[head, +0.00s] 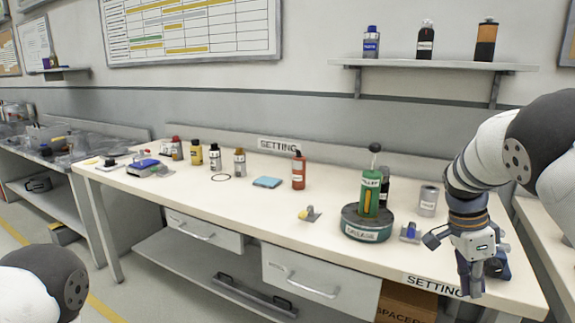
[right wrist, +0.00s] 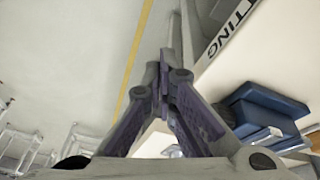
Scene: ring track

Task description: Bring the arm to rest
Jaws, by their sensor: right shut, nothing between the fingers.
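My right gripper (head: 470,288) hangs at the table's front right corner, fingers pointing down. In the right wrist view its fingers (right wrist: 165,62) meet with nothing between them. A dark blue object (right wrist: 268,108) lies on the table beside it; in the head view it is partly hidden behind the gripper. Of my left arm only a rounded link shows at the lower left; its gripper is out of the picture.
The white table (head: 260,215) carries several bottles, a green cylinder (head: 370,192) on a round dark base (head: 367,224), a red bottle (head: 298,172), a grey can (head: 428,200) and a blue pad (head: 267,182). Floor shows beyond the table's front edge.

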